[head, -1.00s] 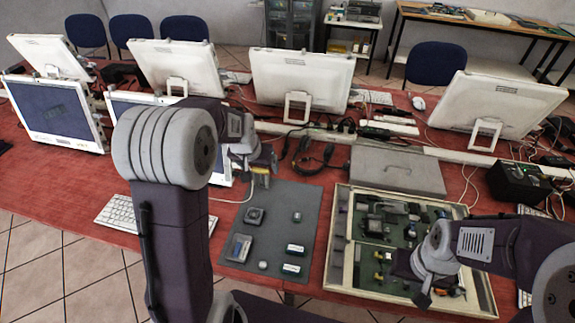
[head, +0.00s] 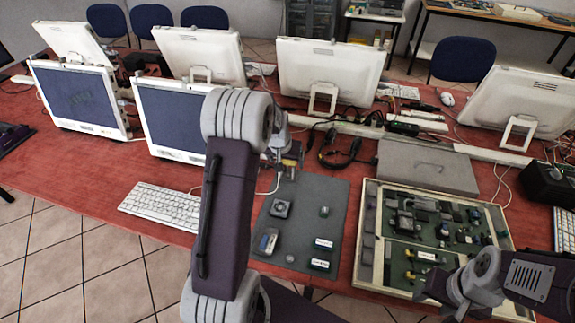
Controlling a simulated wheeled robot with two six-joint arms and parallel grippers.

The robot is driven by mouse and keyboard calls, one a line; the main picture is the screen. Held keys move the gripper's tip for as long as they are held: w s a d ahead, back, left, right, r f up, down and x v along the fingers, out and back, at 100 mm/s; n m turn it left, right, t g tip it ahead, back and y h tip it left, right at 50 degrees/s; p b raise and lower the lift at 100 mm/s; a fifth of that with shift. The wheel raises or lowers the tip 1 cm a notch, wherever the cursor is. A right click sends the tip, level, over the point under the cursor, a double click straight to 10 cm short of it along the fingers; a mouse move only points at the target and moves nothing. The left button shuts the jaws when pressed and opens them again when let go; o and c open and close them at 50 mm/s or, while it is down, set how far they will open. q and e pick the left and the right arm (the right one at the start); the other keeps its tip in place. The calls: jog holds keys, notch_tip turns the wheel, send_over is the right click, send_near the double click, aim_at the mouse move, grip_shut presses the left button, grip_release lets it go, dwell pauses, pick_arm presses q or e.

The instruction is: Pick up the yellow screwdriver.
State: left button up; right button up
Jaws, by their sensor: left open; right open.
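A small yellow piece (head: 290,162) shows at the top left of the grey mat (head: 328,205), right at the fingertips of my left gripper (head: 288,158). It may be the yellow screwdriver, but most of it is hidden and I cannot tell its shape. My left gripper is open, pointing down over the mat's far left corner. I cannot tell whether it touches the yellow piece. My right gripper (head: 428,292) is open and empty, over the front of the shallow tray of circuit boards (head: 368,232).
Several small boxes and devices lie on the mat, such as a grey device (head: 281,208). A white keyboard (head: 160,206) lies left. A closed grey case (head: 425,165) stands behind the tray. Monitors (head: 330,66) and black cables (head: 340,148) fill the back.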

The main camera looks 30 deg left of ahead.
aim_at(287, 163)
pick_arm(q)
jog(key=x, duration=0.4)
jog(key=shift+f, duration=0.2)
jog(key=shift+w+f, duration=0.2)
jog(key=shift+s+r, duration=0.1)
jog(key=c, duration=1.5)
jog(key=shift+r, duration=0.1)
notch_tip(287, 163, up, 18)
jog(key=shift+f+p, duration=0.1)
jog(key=shift+p, duration=1)
